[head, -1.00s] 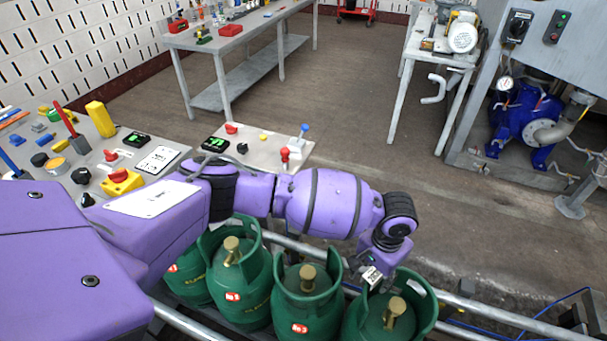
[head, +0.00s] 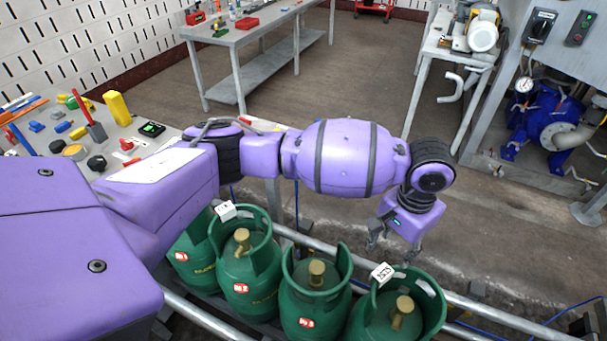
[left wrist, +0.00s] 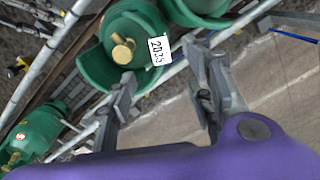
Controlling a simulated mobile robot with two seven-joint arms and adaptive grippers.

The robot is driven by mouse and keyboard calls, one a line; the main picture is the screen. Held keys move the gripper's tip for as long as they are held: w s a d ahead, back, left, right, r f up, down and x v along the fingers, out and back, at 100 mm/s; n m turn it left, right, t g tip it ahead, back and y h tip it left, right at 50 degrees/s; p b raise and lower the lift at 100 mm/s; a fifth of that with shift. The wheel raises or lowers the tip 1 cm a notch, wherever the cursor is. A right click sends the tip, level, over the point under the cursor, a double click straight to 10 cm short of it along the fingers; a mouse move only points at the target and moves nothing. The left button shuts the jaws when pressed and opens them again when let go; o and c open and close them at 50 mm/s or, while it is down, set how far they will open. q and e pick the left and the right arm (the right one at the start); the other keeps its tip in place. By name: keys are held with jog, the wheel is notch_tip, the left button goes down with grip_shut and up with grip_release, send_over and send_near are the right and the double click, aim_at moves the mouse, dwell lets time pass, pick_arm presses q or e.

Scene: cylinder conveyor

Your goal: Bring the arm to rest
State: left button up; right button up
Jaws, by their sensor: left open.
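My left gripper (head: 396,243) is open and empty, pointing down above and behind the rightmost green gas cylinder (head: 425,317). In the left wrist view its two grey fingers (left wrist: 160,68) stand apart with nothing held between them. A white tag (head: 381,272) hangs on the collar of that cylinder, below the gripper and apart from it; it also shows in the left wrist view, reading about "2035" (left wrist: 158,50). A second white tag (head: 225,210) is on the collar of another green cylinder (head: 255,272). My right gripper is not in view.
Several green cylinders stand in a row between metal rails (head: 480,306). A workbench (head: 262,38) stands at the back. A blue pump (head: 545,120) is at the right. The floor between is clear.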

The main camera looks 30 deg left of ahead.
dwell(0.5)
pick_arm(q)
jog(key=s+d+f+h, duration=0.35)
jog(key=s+f, duration=0.35)
jog(key=s, duration=0.5)
jog(key=s+a+f+n+t+y, duration=0.1)
jog(key=s+a+f+n, duration=0.1)
jog(key=s+a, duration=0.55)
jog(key=s+a+f+n+y, duration=0.15)
jog(key=s+a, duration=0.35)
jog(key=a, duration=0.6)
jog(key=s+a+f+n+t+y, duration=0.1)
jog(key=s+a+n+y, duration=0.1)
jog(key=s+a, duration=0.55)
jog(key=w+d+f+t+h, duration=0.1)
jog(key=w+d+f+t, duration=0.2)
jog(key=w+f+t, duration=0.3)
jog(key=shift+w+d+f+m+t, duration=0.2)
jog(key=shift+w+f+m+t, duration=0.2)
jog(key=shift+w+f, duration=2.05)
jog(key=shift+s+f, duration=0.55)
